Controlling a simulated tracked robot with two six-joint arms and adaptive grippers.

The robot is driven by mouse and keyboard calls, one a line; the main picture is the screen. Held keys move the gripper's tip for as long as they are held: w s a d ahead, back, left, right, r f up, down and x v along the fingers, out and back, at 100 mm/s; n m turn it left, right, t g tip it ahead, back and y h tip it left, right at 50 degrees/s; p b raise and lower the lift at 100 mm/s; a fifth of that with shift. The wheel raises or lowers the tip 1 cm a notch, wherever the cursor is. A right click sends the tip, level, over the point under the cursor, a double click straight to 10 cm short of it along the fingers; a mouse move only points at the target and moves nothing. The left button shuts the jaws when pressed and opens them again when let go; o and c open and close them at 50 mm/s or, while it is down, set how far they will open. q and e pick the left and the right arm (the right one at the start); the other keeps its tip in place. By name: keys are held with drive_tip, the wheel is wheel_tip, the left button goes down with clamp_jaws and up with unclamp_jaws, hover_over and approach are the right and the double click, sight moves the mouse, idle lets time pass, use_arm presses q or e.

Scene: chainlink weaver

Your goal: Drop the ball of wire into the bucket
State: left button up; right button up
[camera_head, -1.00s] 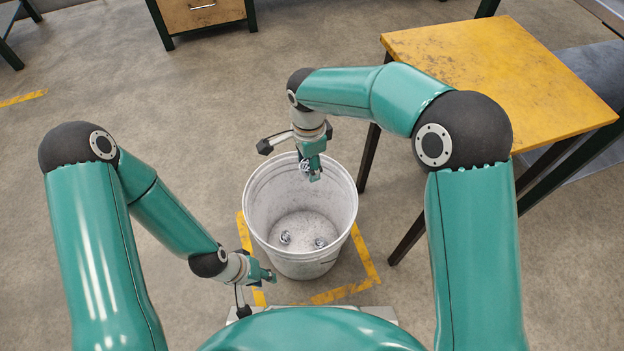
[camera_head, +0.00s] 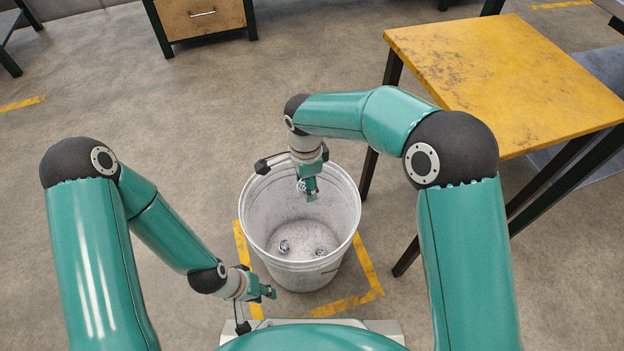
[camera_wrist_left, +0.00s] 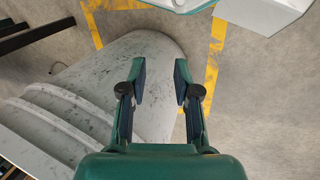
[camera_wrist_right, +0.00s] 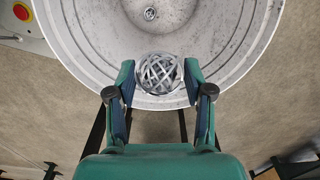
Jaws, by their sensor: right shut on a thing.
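The ball of wire (camera_wrist_right: 159,73) is a silvery woven ball between the fingers of my right gripper (camera_wrist_right: 160,85), which is shut on it. In the head view my right gripper (camera_head: 306,190) holds the ball over the opening of the white bucket (camera_head: 344,222), towards its far side. The bucket stands upright on the floor, and its rim also shows in the right wrist view (camera_wrist_right: 60,40). My left gripper (camera_head: 268,292) hangs low beside the bucket's left side, open and empty in the left wrist view (camera_wrist_left: 160,85).
Two small wire balls (camera_head: 284,246) (camera_head: 321,252) lie on the bucket's bottom. Yellow tape (camera_head: 368,262) marks the floor around the bucket. A yellow-topped table (camera_head: 500,80) stands at the right. A drawer cabinet (camera_head: 205,22) stands at the back.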

drive_tip(key=o, duration=1.3)
drive_tip(key=shift+c, duration=0.2)
drive_tip(key=shift+r, duration=0.1)
use_arm(q)
drive_tip(key=shift+s, duration=0.2)
use_arm(e)
wheel_tip(320, 180, up, 12)
use_arm(q)
drive_tip(key=shift+s, duration=0.1)
use_arm(e)
drive_tip(key=shift+f, duration=0.2)
